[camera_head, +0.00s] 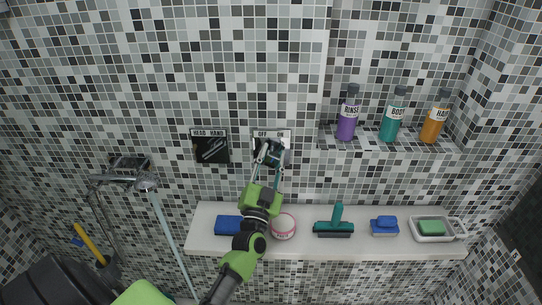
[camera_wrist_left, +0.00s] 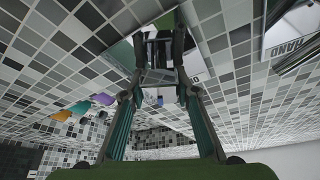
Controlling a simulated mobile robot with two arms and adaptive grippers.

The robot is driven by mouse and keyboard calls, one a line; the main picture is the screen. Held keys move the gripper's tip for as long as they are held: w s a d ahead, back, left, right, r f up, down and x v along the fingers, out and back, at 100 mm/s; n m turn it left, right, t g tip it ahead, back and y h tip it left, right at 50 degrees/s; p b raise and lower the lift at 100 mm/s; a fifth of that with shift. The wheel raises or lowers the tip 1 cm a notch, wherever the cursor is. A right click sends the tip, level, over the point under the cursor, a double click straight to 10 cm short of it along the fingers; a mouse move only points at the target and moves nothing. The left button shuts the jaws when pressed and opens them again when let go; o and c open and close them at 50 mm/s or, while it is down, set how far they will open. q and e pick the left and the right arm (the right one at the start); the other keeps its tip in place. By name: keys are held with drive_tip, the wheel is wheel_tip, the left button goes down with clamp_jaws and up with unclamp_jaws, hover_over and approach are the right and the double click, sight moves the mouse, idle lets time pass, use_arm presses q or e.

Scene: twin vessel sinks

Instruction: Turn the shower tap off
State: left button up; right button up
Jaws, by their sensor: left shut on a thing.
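The shower tap is a pale wall plate (camera_head: 260,133) marked OFF, with a dark round knob in front of it. My left gripper (camera_head: 270,156) reaches up from below and is shut on this knob. In the left wrist view the two fingers (camera_wrist_left: 160,85) close around a dark part at the wall; its exact turn is hard to tell. A metal shower head (camera_head: 146,181) hangs at the left, and a pale blue streak (camera_head: 167,230) like running water falls from it. My right gripper is not in view.
A black plate (camera_head: 211,146) marked HEAD HAND is left of the tap. Bottles (camera_head: 347,116) stand on a wall shelf at the right. The white ledge (camera_head: 300,248) below holds a blue block, a pink-white tub (camera_head: 284,225), a green squeegee (camera_head: 334,222) and a soap dish (camera_head: 431,228).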

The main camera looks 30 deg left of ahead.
use_arm(q)
drive_tip(key=n+y, duration=0.1)
drive_tip(key=n, duration=0.1)
drive_tip(key=n+y+b, duration=0.1)
drive_tip(key=n, duration=0.1)
drive_tip(key=shift+a+r, duration=0.2)
drive_tip(key=shift+r, duration=0.2)
drive_tip(key=shift+r+n+g+y, duration=0.1)
drive_tip(key=shift+n+g+y, duration=0.35)
drive_tip(key=shift+n, duration=0.65)
drive_tip(key=shift+r+n+g+y, duration=0.1)
drive_tip(key=shift+n+g+y, duration=0.15)
drive_tip(key=shift+n+y, duration=0.65)
drive_tip(key=shift+h, duration=0.25)
drive_tip(key=o, duration=1.1)
drive_tip(key=shift+f, duration=0.1)
drive_tip(key=shift+w+a+f, duration=0.1)
drive_tip(key=shift+w+f, duration=0.1)
drive_tip(key=shift+s+f, duration=0.1)
drive_tip(key=shift+f, duration=0.15)
